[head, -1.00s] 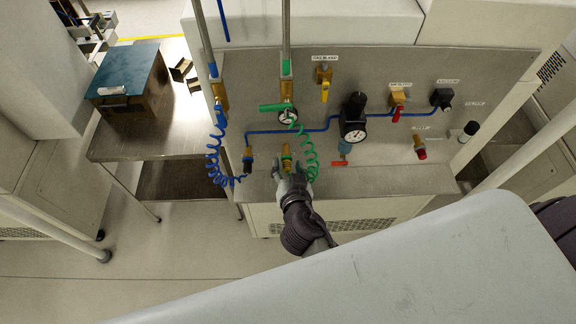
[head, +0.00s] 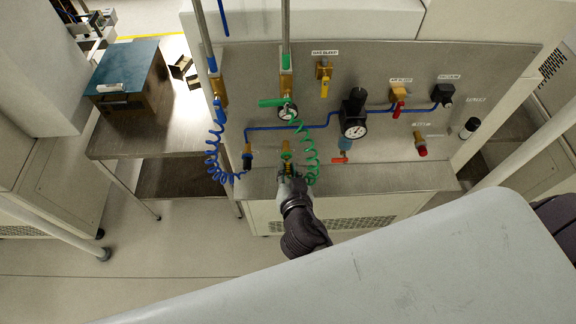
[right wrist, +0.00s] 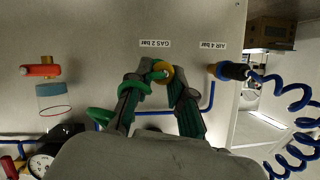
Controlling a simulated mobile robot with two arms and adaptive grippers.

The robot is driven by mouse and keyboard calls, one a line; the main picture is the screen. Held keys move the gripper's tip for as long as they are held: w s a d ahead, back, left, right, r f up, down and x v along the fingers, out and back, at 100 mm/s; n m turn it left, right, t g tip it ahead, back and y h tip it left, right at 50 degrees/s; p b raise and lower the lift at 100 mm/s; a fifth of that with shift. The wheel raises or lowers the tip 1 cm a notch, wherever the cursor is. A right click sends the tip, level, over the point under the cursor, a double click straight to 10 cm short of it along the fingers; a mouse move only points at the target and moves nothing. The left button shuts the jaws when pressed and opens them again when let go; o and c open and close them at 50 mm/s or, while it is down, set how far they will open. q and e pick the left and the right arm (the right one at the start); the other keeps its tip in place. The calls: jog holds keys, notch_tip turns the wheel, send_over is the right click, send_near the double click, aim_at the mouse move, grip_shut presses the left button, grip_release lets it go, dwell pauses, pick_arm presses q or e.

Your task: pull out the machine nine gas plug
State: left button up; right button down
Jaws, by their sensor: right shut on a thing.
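The gas plug (head: 286,169) is a small brass and green fitting on the green coiled hose (head: 310,160), low on the grey panel (head: 420,75). My right gripper (head: 286,180) is shut on it from below. In the right wrist view my right gripper (right wrist: 157,90) has a finger on each side of the plug's round brass and green end (right wrist: 160,73), beneath the "GAS 2 bar" label (right wrist: 154,43). The fingers hide part of the plug, and I cannot tell whether it is still seated in its socket. My left gripper is out of view.
The blue-hosed air plug (head: 247,160) sits just left of the gas plug. A black regulator with gauge (head: 354,118), valves and a red-tipped fitting (head: 421,147) are to the right. A steel table (head: 170,140) with a dark box (head: 128,85) stands at left.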

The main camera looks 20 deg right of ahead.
jog(key=shift+s+a+b, duration=0.25)
jog(key=shift+s+b, duration=0.2)
jog(key=shift+s, duration=0.55)
